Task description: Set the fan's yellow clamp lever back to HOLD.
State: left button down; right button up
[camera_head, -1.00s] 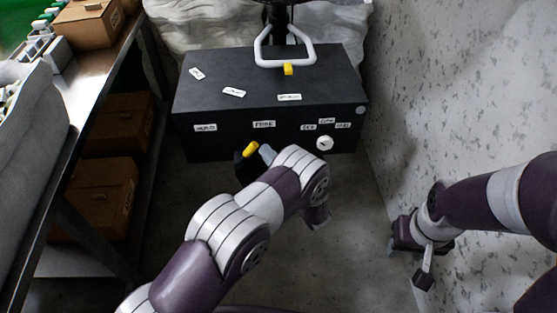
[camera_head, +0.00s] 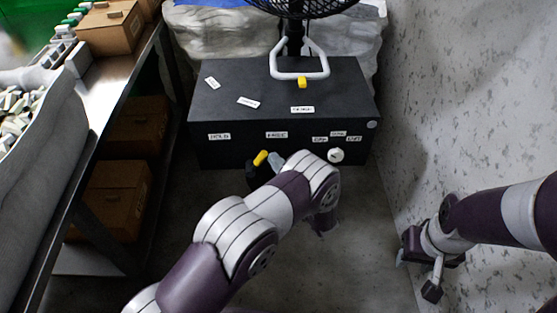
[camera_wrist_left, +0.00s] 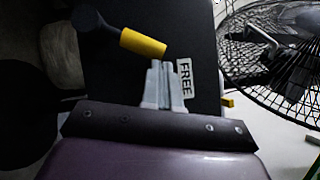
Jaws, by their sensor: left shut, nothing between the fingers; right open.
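The fan's clamp lever has a yellow grip (camera_head: 260,158) on a black arm. It sits low at the front face of the dark box (camera_head: 235,95), just below and left of the FREE label (camera_head: 277,134). The HOLD label (camera_head: 219,136) is further left. In the left wrist view the yellow grip (camera_wrist_left: 143,42) lies just beyond and left of my left gripper (camera_wrist_left: 163,68), beside the FREE label (camera_wrist_left: 185,78). The left fingers are shut with nothing between them; I cannot tell whether they touch the lever. My right gripper (camera_head: 417,272) is open, low by the right wall.
The fan (camera_head: 300,10) stands behind a white handle (camera_head: 300,72) on the box top. A white knob (camera_head: 336,155) is on the box front at right. A metal table (camera_head: 105,85) with cartons stands left. The wall (camera_head: 450,110) closes the right side.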

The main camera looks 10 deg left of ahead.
aim_at(265, 155)
pick_arm(q)
jog(key=a+r+n+p, duration=0.1)
jog(key=p, duration=0.2)
jog(key=a+r+n+g+h+p, duration=0.1)
jog(key=a+r+n+p, duration=0.1)
jog(key=p, duration=0.1)
jog(key=shift+s+r+g+h, duration=0.15)
jog(key=shift+s+g+h, duration=0.15)
jog(key=shift+s, duration=0.1)
jog(key=s+a+n+g+h+p, duration=0.1)
jog(key=s+a+n+h+p, duration=0.1)
jog(key=a+n+h+p, duration=0.2)
jog(key=shift+a+n+p, duration=0.8)
jog(key=shift+a+p, duration=0.75)
jog(key=shift+p, duration=0.75)
jog(key=shift+s+a, duration=0.1)
